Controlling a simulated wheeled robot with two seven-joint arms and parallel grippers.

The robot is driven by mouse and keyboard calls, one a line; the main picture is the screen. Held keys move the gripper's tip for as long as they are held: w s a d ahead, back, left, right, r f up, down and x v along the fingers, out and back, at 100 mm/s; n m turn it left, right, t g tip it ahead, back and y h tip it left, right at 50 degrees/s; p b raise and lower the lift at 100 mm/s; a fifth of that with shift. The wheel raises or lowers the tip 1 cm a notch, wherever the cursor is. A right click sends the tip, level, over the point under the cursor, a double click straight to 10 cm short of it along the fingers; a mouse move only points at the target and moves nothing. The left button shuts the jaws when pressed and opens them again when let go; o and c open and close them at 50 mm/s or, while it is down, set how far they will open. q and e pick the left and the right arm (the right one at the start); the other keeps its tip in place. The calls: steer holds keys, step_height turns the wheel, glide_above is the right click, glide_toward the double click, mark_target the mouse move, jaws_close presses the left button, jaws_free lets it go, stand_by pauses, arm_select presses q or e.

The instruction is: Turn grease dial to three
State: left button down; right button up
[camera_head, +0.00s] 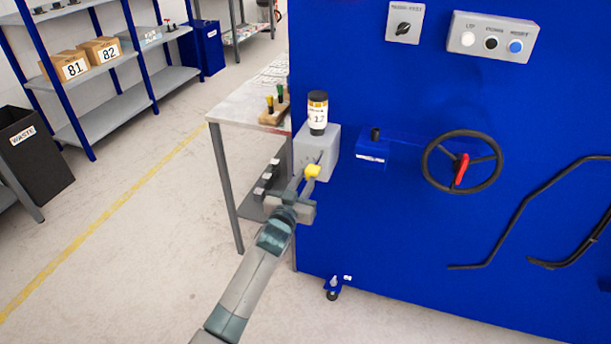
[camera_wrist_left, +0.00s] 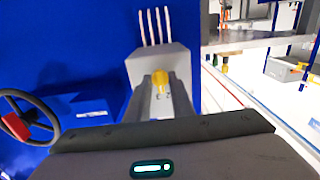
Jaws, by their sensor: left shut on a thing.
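The yellow grease dial (camera_head: 313,170) sits on the front of a grey box (camera_head: 333,148) on the side of the blue machine. My left gripper (camera_head: 306,180) is at the dial and shut on it. In the left wrist view the yellow dial (camera_wrist_left: 160,80) shows between the two fingers of my left gripper (camera_wrist_left: 162,94), in front of the grey box (camera_wrist_left: 156,64). The dial's numbers and setting cannot be read. My right gripper is not in view.
A handwheel with a red handle (camera_head: 461,170) and a small blue box (camera_head: 372,154) are to the right on the blue machine (camera_head: 400,240). A workbench (camera_head: 243,104) stands close behind on the left.

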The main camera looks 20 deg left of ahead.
arm_select(q)
steer(key=shift+m+p, duration=0.45)
steer(key=shift+m, duration=1.45)
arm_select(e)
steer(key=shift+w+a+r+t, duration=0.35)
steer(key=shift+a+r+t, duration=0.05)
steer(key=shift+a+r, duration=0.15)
arm_select(q)
steer(key=c, duration=1.9)
jaws_free()
